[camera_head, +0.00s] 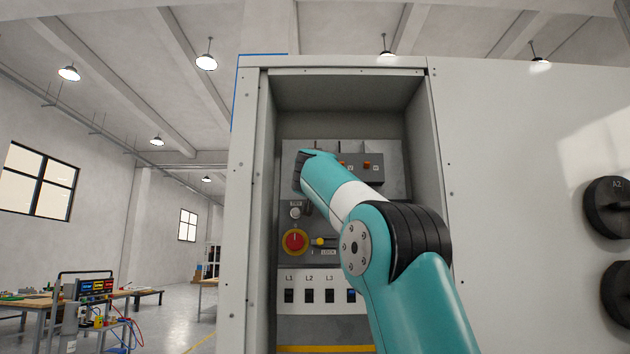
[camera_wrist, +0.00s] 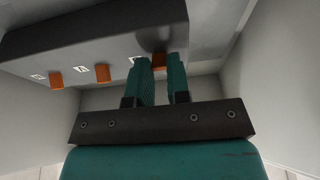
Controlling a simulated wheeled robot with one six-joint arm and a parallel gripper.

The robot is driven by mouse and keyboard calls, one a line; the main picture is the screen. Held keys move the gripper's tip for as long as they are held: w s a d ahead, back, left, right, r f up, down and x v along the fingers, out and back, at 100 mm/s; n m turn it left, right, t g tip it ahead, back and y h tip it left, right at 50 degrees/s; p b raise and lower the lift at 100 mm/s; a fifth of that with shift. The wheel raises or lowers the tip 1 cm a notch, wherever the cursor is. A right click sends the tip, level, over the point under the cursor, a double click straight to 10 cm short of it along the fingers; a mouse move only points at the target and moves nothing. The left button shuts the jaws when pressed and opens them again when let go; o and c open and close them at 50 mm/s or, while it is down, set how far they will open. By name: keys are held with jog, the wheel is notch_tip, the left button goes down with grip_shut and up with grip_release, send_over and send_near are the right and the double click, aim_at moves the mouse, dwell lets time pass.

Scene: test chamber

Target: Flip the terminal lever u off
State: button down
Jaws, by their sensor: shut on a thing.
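My gripper (camera_wrist: 160,66) reaches into the cabinet recess, with its two teal fingers closed around an orange lever (camera_wrist: 158,61) in the wrist view. This is the lever at the right end of the row there, taken as terminal lever u; its label is partly covered by a finger. Lever v (camera_wrist: 103,73) and lever w (camera_wrist: 56,80) stick out beside it, clear of the fingers. In the head view, lever v (camera_head: 343,165) and lever w (camera_head: 366,165) show on the dark terminal box (camera_head: 390,168), while my arm hides lever u and the fingertips.
The cabinet recess has side walls (camera_head: 421,140) close around my arm. Below the terminal box are a red knob (camera_head: 295,242) on a yellow plate, a small yellow-handled lever (camera_head: 320,241) and several black switches (camera_head: 309,295). Round black fittings (camera_head: 608,207) stand out at far right.

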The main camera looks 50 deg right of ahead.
jog(key=shift+f+b, duration=0.1)
jog(key=shift+b, duration=0.2)
jog(key=c, duration=1.1)
grip_release()
jog(key=shift+s+a+f, duration=0.1)
jog(key=b+v, duration=0.2)
jog(key=v, duration=0.3)
jog(key=b+v, duration=0.3)
jog(key=v, duration=0.3)
jog(key=b+v, duration=0.3)
jog(key=v, duration=0.3)
jog(key=shift+s+f, duration=0.1)
jog(key=shift+f, duration=0.35)
jog(key=shift+t, duration=0.4)
